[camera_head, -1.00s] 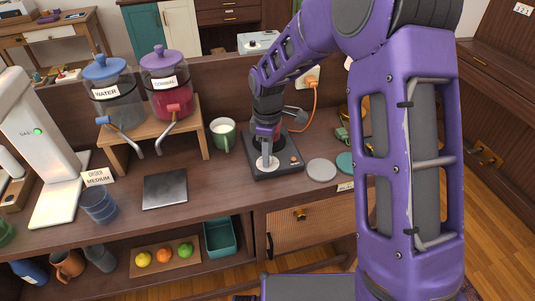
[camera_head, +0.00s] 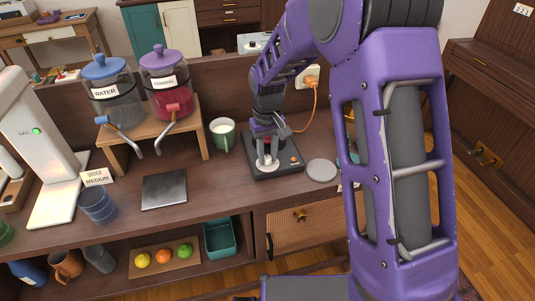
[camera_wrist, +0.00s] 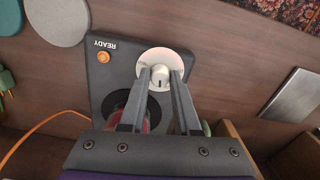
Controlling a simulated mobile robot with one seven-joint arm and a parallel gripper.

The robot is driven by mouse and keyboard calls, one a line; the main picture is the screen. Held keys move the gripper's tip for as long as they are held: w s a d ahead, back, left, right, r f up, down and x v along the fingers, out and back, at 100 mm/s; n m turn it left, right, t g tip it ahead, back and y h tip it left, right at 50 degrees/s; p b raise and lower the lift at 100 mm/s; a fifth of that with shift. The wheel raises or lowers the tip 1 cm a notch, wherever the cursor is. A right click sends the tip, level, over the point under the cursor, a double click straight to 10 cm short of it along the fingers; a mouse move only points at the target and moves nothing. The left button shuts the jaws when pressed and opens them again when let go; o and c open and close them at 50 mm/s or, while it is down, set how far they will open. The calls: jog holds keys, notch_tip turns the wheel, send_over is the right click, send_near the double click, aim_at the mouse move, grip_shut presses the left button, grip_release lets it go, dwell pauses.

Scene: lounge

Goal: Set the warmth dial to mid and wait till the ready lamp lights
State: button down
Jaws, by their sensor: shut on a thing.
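The dark warmer (camera_head: 290,169) stands on the wooden counter. Its warmth dial is a pale round plate with a white knob (camera_wrist: 160,75); the plate also shows in the head view (camera_head: 266,168). My gripper (camera_wrist: 161,72) points down and is shut on the dial knob. The dark mark on the knob is visible, but the scale is too small to read. The orange ready lamp (camera_wrist: 103,57) sits beside the word READY; I cannot tell whether it is lit. A glass with something red (camera_wrist: 146,123) is on the round hotplate (camera_wrist: 125,98), partly hidden by my fingers.
A green mug (camera_head: 222,134) stands just left of the warmer. A grey disc (camera_head: 321,170) lies to its right. The orange cable (camera_head: 314,108) runs to a wall plug behind. Two drink dispensers, a dark slab (camera_head: 164,190) and a blue cup (camera_head: 98,205) stand further left.

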aim_at(268, 157)
jog(key=m, duration=0.4)
jog(key=shift+m, duration=0.3)
jog(key=m, duration=0.4)
jog(key=shift+p, duration=0.35)
jog(key=shift+m, duration=0.3)
jog(key=c, duration=0.6)
grip_release()
notch_tip(268, 157, up, 18)
jog(key=shift+f+p, duration=0.25)
jog(key=shift+p, duration=0.6)
